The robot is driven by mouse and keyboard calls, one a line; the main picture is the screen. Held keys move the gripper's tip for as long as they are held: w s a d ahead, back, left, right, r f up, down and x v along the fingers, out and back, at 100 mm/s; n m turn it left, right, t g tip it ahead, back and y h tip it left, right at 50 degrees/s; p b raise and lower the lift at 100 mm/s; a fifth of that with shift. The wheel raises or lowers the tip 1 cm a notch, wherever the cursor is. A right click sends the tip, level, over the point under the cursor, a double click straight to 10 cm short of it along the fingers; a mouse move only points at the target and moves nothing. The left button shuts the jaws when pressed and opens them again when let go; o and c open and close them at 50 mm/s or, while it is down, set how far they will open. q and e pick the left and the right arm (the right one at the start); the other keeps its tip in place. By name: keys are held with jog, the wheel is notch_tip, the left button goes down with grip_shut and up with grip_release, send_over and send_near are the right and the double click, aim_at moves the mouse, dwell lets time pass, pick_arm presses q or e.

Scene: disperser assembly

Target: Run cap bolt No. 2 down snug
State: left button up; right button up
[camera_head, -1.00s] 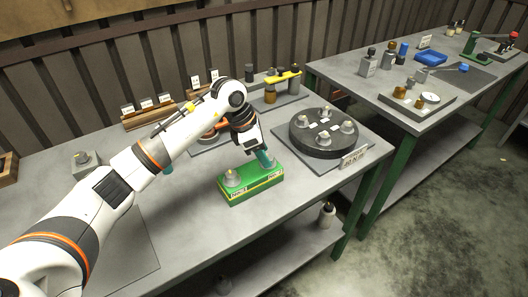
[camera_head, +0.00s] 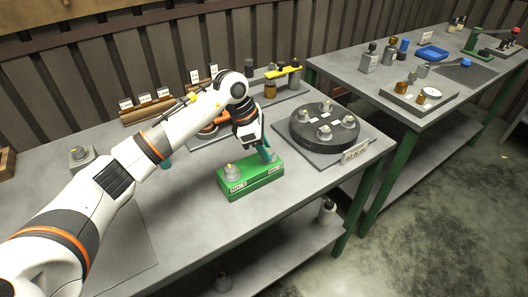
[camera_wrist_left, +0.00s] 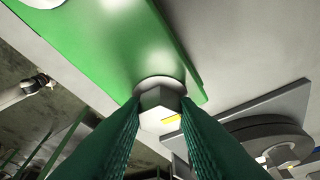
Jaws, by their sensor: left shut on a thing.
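A green block (camera_head: 252,184) lies on the near bench with a white label near each end of its front face. A grey bolt or boss with a yellowish top (camera_head: 231,170) stands at its left end. My left gripper (camera_head: 270,156) is over the right end of the block, with its teal fingers pointing down. In the left wrist view, its green fingers (camera_wrist_left: 160,112) are shut on a pale hex-headed cap bolt (camera_wrist_left: 160,98), which stands on a round collar at the edge of the green surface. A yellow mark shows on the head. The bolt's shank is hidden. My right gripper is not in view.
A dark round plate (camera_head: 324,127) with several grey bosses sits on a grey base to the right. A rack with a yellow bar (camera_head: 283,73) stands behind. A second bench (camera_head: 460,85) holds bottles and a blue tray. The bench's front left is clear.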

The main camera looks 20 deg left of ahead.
pick_arm(q)
jog(key=shift+m, duration=0.6)
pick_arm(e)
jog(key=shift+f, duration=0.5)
pick_arm(q)
jog(key=o, duration=1)
jog(key=shift+r, duration=0.15)
jog(key=w+b+v, duration=0.1)
jog(key=v, duration=1)
jog(key=shift+s+a+r+b, duration=0.25)
jog(key=shift+a+r+b, duration=0.1)
jog(key=shift+b, duration=0.05)
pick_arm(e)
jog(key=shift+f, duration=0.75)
pick_arm(q)
jog(key=shift+f, duration=0.1)
